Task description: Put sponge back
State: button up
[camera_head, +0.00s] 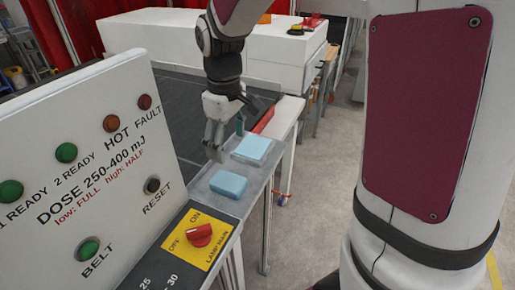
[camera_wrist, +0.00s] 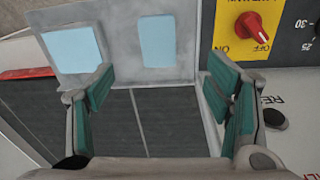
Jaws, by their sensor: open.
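A blue block that looks like the sponge (camera_head: 228,183) lies flat on the grey metal ledge (camera_head: 203,187), near the lamp switch. It also shows in the wrist view (camera_wrist: 158,42) as a pale blue rectangle. A paler, flat blue square (camera_head: 252,148) lies farther along the ledge, apart from the sponge; in the wrist view (camera_wrist: 72,47) it is at upper left. I cannot tell if it is a pad or a marked spot. My gripper (camera_head: 227,138) is open and empty, fingers pointing down, above and beyond the sponge. Its green-padded fingers (camera_wrist: 160,88) are spread wide, touching neither blue thing.
A slanted control panel (camera_head: 85,170) stands at left, with a red knob (camera_head: 199,235) on yellow near the sponge. A dark belt (camera_head: 185,105) runs behind the ledge toward a white housing (camera_head: 260,50). Open floor (camera_head: 325,170) lies to the right.

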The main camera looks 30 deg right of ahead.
jog(key=s+r+m+t, duration=0.2)
jog(key=s+r, duration=0.3)
jog(key=s, duration=0.4)
jog(key=s+r+m+t, duration=0.2)
jog(key=s+r+m, duration=0.2)
jog(key=s, duration=0.6)
notch_tip(320, 180, up, 3)
jog(key=shift+f+t, duration=0.2)
jog(key=shift+t, duration=0.2)
jog(key=shift+a, duration=0.1)
